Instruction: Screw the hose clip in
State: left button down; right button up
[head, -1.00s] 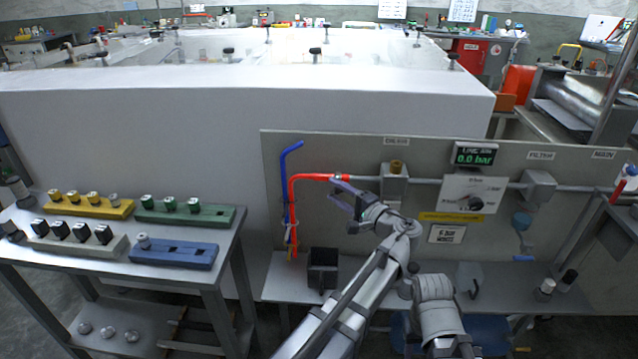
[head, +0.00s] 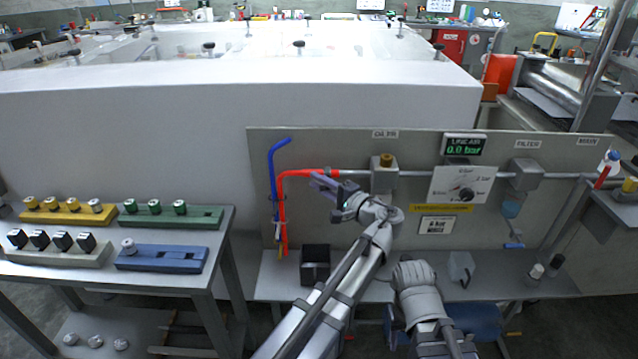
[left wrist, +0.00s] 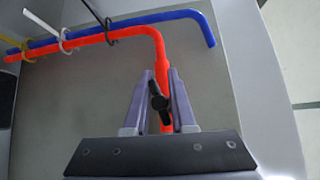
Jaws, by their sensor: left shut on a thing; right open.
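The red hose (head: 295,173) rises up the panel, bends, and runs right to the metal pipe. My left gripper (head: 326,184) is at the pipe end of this hose. In the left wrist view the left fingers (left wrist: 158,96) stand either side of the red hose (left wrist: 135,31), shut on a small black hose clip (left wrist: 158,103). The clip lies at the hose; how far its screw is in cannot be told. My right arm shows low in the head view, but its gripper cannot be made out.
A blue hose (head: 271,175) runs beside the red one. A black open box (head: 315,263) stands on the bench shelf below. The pressure display (head: 464,145) reads 0.0 bar. A side table (head: 225,262) at left holds coloured blocks with knobs.

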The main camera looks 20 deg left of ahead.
dwell(0.3)
pick_arm(q)
jog(key=shift+f+b, duration=0.15)
jog(key=shift+b, duration=0.2)
jog(key=m+t+y+b, duration=0.1)
jog(key=m+y+b, duration=0.1)
jog(key=m+b, duration=0.1)
jog(key=shift+t+b, duration=0.4)
jog(key=shift+b, duration=0.45)
jog(key=shift+d+r+m+t+y+b, duration=0.1)
jog(key=shift+r+m+t+y+b, duration=0.2)
jog(key=shift+r+m+y, duration=0.3)
jog(key=c, duration=0.8)
grip_release()
